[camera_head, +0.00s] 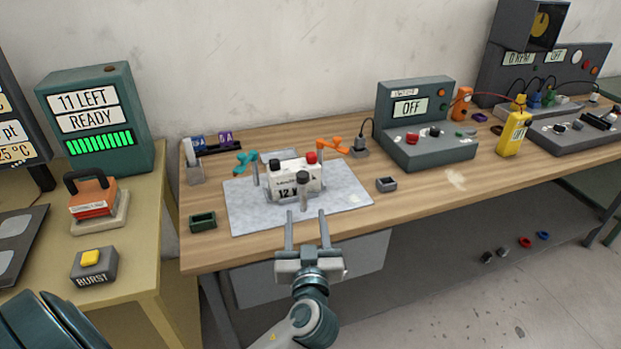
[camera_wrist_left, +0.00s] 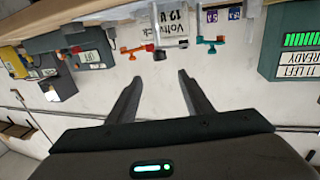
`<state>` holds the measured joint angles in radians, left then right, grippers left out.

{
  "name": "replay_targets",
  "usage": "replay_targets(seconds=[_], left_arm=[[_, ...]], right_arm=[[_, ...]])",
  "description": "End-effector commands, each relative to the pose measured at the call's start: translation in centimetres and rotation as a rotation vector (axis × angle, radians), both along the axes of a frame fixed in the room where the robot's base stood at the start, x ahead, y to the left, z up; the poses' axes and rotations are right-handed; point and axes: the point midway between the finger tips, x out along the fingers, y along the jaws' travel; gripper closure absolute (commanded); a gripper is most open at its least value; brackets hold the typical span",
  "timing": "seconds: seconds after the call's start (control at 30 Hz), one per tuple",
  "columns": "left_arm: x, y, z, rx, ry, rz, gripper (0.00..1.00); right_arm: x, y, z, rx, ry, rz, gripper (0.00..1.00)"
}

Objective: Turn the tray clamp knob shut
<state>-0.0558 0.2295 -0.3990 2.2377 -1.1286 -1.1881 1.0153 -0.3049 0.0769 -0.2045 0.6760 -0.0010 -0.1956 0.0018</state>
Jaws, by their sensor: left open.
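The white 12 V battery (camera_head: 291,178) sits on a pale grey tray (camera_head: 246,214) on the wooden bench. My right gripper is not in view.
A small green box (camera_head: 203,222) and a grey box (camera_head: 386,184) flank the tray. A console reading OFF (camera_head: 425,125) stands to the right. A yellow cart at left carries the READY display (camera_head: 95,115) and BURST button (camera_head: 94,266).

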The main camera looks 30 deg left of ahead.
Motion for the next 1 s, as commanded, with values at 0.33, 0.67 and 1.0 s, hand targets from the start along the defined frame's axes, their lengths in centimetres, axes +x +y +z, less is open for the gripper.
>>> replay_targets(seconds=[0.33,0.67,1.0], left_arm=[[0.2,0.2,0.0,0.001,0.003,0.000,0.54],[2.6,1.9,0.2,0.004,0.004,0.001,0.54],[7.6,5.4,0.3,0.004,0.005,0.002,0.54]], right_arm=[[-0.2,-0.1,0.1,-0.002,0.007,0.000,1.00],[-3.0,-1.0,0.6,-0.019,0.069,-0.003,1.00],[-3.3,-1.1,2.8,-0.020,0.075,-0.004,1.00]])
